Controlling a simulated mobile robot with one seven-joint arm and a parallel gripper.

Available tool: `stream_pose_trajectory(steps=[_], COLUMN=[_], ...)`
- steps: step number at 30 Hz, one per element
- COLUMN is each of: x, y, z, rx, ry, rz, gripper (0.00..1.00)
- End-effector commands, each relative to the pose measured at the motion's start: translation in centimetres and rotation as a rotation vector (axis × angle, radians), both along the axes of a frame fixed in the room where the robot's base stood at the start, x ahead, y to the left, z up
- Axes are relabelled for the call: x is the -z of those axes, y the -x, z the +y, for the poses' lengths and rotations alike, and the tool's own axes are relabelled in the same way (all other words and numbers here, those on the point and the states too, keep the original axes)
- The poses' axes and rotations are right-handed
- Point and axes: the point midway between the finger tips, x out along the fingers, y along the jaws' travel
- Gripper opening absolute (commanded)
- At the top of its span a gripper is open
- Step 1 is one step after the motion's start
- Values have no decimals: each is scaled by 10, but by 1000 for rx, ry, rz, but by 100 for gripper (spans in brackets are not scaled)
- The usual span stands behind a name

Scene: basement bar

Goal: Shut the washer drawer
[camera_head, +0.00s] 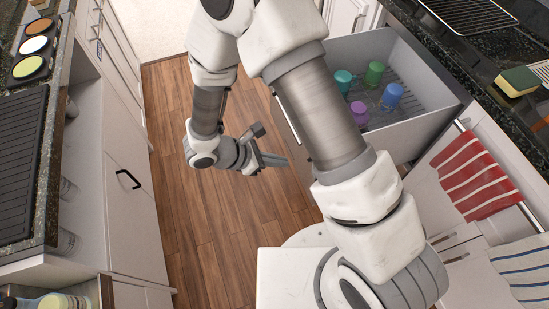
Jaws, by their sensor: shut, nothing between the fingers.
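The washer drawer (418,126) is pulled out from the counter on the right and stands open. It is grey with a ribbed floor and holds several coloured cups: teal (343,80), green (374,72), blue (391,95) and purple (358,112). My arm crosses in front of the drawer and hides much of its front panel and near left part. My gripper (280,160) is shut and empty. In the picture it lies left of the drawer front, over the wooden floor, and looks apart from it.
White cabinets with a dark counter (52,150) line the left side. The wooden floor (170,120) between the two sides is clear. A red striped towel (480,178) hangs on the right, and a sponge (518,80) lies on the right counter.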

Motion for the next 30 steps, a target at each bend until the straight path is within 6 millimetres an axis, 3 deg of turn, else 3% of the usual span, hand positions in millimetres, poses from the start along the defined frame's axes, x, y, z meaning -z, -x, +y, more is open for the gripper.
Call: stream_pose_trajectory(steps=[7,13,30], x=[38,33,32], y=[-13,-23,-27], z=[-39,-64,-73], rx=[4,3,1], ry=[2,0,0], rz=[3,0,-1], gripper=[0,0,0])
